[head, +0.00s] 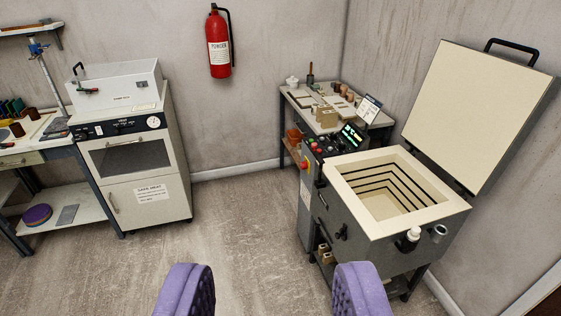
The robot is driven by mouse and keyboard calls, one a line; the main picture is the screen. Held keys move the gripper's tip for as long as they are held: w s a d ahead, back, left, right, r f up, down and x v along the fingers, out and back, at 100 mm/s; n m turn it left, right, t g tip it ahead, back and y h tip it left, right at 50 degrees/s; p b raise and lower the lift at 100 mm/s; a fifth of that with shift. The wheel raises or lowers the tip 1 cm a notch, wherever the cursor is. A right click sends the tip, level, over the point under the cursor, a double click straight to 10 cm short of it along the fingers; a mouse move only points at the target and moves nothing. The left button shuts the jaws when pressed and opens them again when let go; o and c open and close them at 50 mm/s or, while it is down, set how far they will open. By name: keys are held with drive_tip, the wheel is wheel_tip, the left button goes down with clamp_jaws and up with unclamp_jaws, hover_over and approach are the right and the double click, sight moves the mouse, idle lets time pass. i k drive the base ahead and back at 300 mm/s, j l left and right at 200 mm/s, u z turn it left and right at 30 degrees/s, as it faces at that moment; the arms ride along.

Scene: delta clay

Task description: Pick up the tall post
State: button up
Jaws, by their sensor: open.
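My gripper (273,291) shows at the bottom of the head view, its two purple pads wide apart with only floor between them. Several small tan and brown blocks or posts (328,116) stand on a small table (290,100) at the back, right of centre. They are too small to tell which is the tall post. More short tan pieces (324,252) sit low under the open kiln (370,222). My gripper is apart from all of these.
The kiln's lid (478,115) stands raised at right. A control box (330,150) stands between kiln and table. A white oven cabinet (135,165) and a workbench (45,150) are at left. A fire extinguisher (219,45) hangs on the wall. The floor (245,220) between is clear.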

sight(328, 118)
drive_tip(key=i+j+u, duration=0.25)
drive_tip(key=i, duration=0.85)
drive_tip(key=i+j+u, duration=0.2)
drive_tip(key=i, duration=0.9)
drive_tip(key=i+l+z, duration=0.2)
drive_tip(key=i, duration=0.35)
drive_tip(key=i+j+z, duration=0.2)
drive_tip(key=i, duration=0.35)
drive_tip(key=i+z, duration=0.15)
drive_tip(key=i, duration=0.4)
drive_tip(key=i+j+z, duration=0.2)
drive_tip(key=i, duration=0.35)
drive_tip(key=i+z, duration=0.75)
drive_tip(key=i+j+z, duration=0.35)
drive_tip(key=i+l, duration=0.05)
drive_tip(key=l, duration=0.05)
